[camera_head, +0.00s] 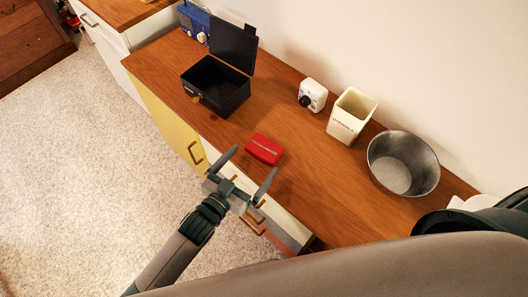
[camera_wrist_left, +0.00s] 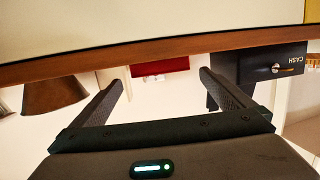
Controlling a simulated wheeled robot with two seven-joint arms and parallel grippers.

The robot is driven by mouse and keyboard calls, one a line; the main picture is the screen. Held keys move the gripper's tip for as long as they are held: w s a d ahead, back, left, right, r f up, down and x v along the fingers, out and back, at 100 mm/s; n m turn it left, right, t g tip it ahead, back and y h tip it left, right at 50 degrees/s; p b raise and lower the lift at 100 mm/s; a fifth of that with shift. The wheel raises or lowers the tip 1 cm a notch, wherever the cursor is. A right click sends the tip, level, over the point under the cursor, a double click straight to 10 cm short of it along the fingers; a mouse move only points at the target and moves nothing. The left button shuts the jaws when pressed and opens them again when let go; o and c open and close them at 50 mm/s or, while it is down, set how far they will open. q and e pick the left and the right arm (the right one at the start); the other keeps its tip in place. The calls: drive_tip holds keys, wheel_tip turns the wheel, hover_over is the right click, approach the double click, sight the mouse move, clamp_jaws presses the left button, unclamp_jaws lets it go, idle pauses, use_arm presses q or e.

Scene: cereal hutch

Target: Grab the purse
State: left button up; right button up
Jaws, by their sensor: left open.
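The purse (camera_head: 264,149) is a small red case with a pale strip along its top. It lies on the wooden counter near the front edge, and it also shows in the left wrist view (camera_wrist_left: 160,66), framed between the finger ends. My left gripper (camera_head: 247,171) is open and empty, at the counter's front edge just short of the purse. Its fingers point toward the purse and appear apart from it. The fingers show in the left wrist view (camera_wrist_left: 163,79) too. My right gripper is not in view.
On the counter (camera_head: 306,195) stand an open black cash box (camera_head: 232,92), a blue radio (camera_head: 194,22), a small white device (camera_head: 313,95), a cream canister (camera_head: 351,116) and a metal bowl (camera_head: 403,163). Drawers with handles face the left arm. Bare wood surrounds the purse.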

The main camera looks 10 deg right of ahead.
sight(263, 149)
use_arm(q)
drive_tip(key=shift+b+x, duration=0.4)
drive_tip(key=shift+x, duration=0.65)
drive_tip(key=shift+w+d, duration=0.1)
drive_tip(key=b+x, duration=0.2)
drive_tip(key=x, duration=0.2)
drive_tip(key=shift+f+b, duration=0.1)
drive_tip(key=shift+b, duration=0.3)
drive_tip(key=shift+w+d+b, duration=0.3)
drive_tip(key=shift+w+d, duration=0.15)
drive_tip(key=c, duration=1.1)
